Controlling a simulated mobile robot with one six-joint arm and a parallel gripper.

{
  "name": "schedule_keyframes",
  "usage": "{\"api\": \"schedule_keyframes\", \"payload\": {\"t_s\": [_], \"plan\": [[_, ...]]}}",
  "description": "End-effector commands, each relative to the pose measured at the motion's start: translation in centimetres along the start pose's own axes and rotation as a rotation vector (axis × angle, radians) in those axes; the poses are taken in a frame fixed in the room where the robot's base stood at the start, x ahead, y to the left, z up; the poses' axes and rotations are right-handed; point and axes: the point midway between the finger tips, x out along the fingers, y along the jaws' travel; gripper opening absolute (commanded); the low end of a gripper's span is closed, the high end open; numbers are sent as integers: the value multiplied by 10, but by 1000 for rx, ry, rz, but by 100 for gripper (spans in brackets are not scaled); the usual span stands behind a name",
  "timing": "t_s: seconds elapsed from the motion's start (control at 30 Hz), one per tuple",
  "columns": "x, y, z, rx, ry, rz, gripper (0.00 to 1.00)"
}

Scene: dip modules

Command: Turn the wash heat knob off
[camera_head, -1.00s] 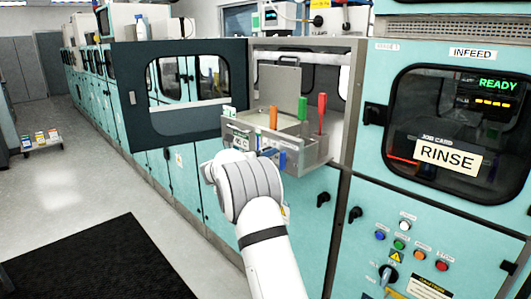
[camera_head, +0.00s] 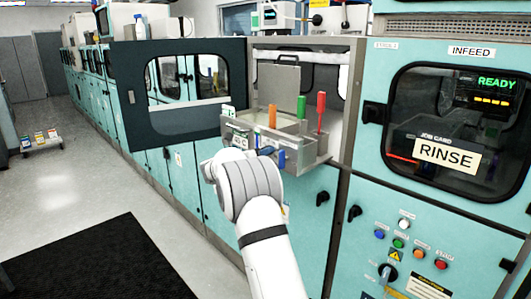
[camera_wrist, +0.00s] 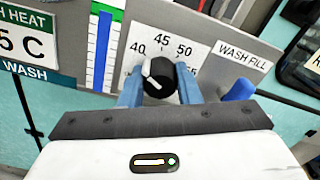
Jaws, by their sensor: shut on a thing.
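The wash heat knob (camera_wrist: 158,78) is a round black knob with a white mark, in the middle of the wrist view. Its mark points to the upper left, on the side of the 40. In the head view my white arm reaches the front of a grey metal box (camera_head: 311,158) and hides the knob.
A blue lever (camera_wrist: 238,90) stands close right of the gripper, under a WASH FILL label (camera_wrist: 244,55). A WASH HEAT display (camera_wrist: 25,42) and a blue level gauge (camera_wrist: 102,45) are to the left. Orange (camera_head: 272,116), green (camera_head: 301,108) and red (camera_head: 321,111) handles rise from the box.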

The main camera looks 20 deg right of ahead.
Motion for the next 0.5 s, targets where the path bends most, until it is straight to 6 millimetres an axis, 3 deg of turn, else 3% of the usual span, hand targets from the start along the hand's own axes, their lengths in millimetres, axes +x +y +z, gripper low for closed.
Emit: {"api": "schedule_keyframes", "payload": {"t_s": [0.5], "plan": [[-5,5,-3,-395,0,9,7]]}}
